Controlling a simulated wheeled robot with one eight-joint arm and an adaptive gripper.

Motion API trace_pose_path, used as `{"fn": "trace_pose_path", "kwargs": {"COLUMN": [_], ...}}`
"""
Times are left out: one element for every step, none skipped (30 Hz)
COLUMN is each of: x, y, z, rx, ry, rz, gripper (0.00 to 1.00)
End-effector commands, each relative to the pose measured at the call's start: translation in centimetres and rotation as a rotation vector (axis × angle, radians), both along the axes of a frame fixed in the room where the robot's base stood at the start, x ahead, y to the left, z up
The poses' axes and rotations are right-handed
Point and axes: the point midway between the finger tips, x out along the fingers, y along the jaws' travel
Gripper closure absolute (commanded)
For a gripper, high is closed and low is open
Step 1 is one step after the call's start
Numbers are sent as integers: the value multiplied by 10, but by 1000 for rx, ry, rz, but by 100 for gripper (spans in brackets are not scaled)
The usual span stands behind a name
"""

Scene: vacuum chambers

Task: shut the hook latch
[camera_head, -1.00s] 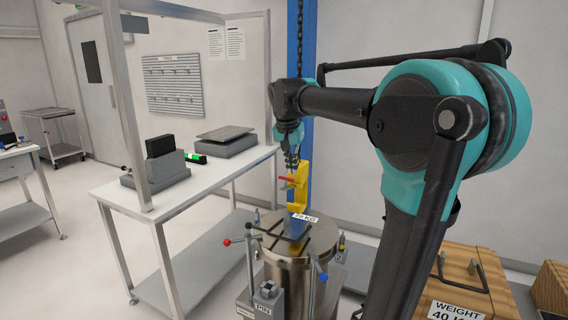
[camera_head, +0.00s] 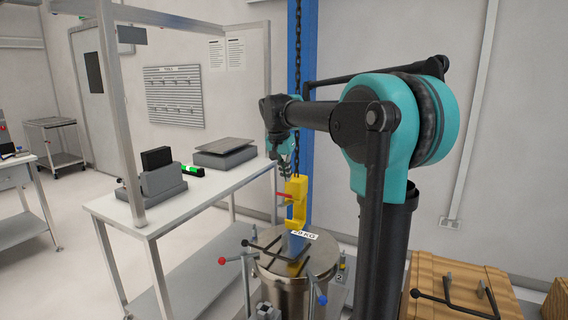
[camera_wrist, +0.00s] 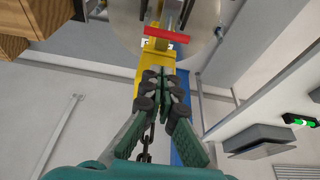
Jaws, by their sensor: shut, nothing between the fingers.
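The yellow hook (camera_head: 297,203) hangs from a chain above a steel chamber (camera_head: 287,285). Its red latch (camera_head: 283,195) sticks out to the left in the head view. In the wrist view the latch (camera_wrist: 180,34) is a red bar across the yellow hook (camera_wrist: 155,58), beyond my fingertips. My gripper (camera_wrist: 162,82) is shut and empty, its fingers together beside the chain and in front of the hook. In the head view my gripper (camera_head: 282,165) is just above and left of the hook. I cannot tell whether the fingers touch it.
The chain (camera_head: 298,60) runs up in front of a blue column (camera_head: 307,150). A white bench (camera_head: 165,208) with instruments stands left of the hook. Wooden weight crates (camera_head: 460,275) are at the lower right.

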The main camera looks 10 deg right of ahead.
Motion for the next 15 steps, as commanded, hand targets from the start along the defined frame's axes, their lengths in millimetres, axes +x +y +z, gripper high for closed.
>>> {"fn": "trace_pose_path", "kwargs": {"x": [-4,-6,-8,-9,-10,-11,-12,-13,-13,-14,-14,-14,-14,-14,-14], "y": [3,5,6,7,7,8,9,9,10,10,10,10,11,11,11], "z": [-8,-11,-16,-19,-22,-25,-27,-29,-31,-32,-32,-33,-33,-33,-33], "rx": [0,0,0,0,-1,-1,-1,-1,0,0,0,0,0,0,0], "ry": [0,0,0,0,0,0,0,0,0,0,0,0,0,0,0], "rz": [2,2,2,2,2,2,2,2,1,1,1,1,1,1,1], "gripper": [100,100,100,100,100,100,100,100,100,100,100,100,100,100,100]}}
